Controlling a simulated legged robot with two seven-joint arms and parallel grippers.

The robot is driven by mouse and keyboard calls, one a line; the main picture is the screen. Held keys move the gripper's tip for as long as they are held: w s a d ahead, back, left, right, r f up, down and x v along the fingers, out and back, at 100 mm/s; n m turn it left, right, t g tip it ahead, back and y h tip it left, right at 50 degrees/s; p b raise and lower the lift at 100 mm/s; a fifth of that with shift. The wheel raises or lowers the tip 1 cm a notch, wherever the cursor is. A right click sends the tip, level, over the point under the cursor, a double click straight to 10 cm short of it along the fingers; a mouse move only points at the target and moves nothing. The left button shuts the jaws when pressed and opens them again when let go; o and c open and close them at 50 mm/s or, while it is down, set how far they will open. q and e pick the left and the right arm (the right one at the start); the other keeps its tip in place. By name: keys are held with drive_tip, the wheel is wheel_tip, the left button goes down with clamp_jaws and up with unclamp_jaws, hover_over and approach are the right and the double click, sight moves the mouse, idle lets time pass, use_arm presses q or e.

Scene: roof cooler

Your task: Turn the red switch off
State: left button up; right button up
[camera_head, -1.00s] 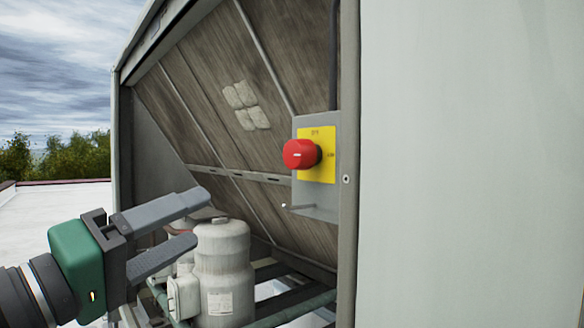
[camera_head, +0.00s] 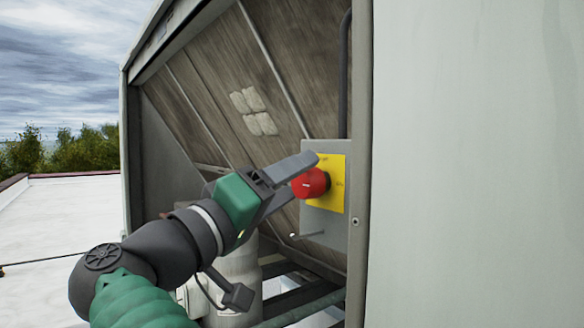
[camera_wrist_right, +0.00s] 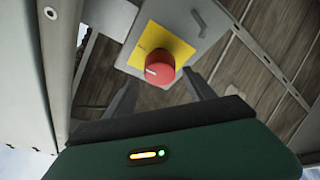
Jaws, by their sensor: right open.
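The red switch (camera_head: 311,183) is a round knob with a white mark, on a yellow plate (camera_head: 334,193) fixed to a grey box (camera_head: 327,228). In the right wrist view the red switch (camera_wrist_right: 160,67) shows ahead of the fingers, roughly midway between them. My right gripper (camera_head: 303,180) is open, with one finger above and one finger below the near side of the knob. I cannot tell whether the fingers touch it. In the right wrist view my right gripper (camera_wrist_right: 162,95) has its fingers apart. My left gripper is not in view.
A cabinet edge post (camera_head: 358,200) stands just right of the switch box, with a large pale panel (camera_head: 475,170) beyond it. A small rod (camera_head: 307,235) sticks out below the switch. A pale tank (camera_head: 237,275) stands inside the cabinet. White roof (camera_head: 60,225) lies open at left.

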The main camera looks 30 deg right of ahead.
sight(299, 188)
drive_tip(key=shift+w+d+f, duration=0.1)
drive_tip(key=shift+w+d, duration=0.2)
drive_tip(key=shift+d+f, duration=0.15)
drive_tip(key=shift+d, duration=0.95)
drive_tip(key=shift+c, duration=1.1)
drive_tip(key=shift+d, duration=0.3)
drive_tip(key=shift+c, duration=1.2)
drive_tip(key=shift+s+a, duration=0.1)
drive_tip(key=shift+a, duration=0.25)
drive_tip(key=c, duration=0.7)
drive_tip(key=shift+c, duration=0.8)
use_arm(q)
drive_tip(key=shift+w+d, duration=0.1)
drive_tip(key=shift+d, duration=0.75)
use_arm(e)
drive_tip(key=shift+f, duration=0.1)
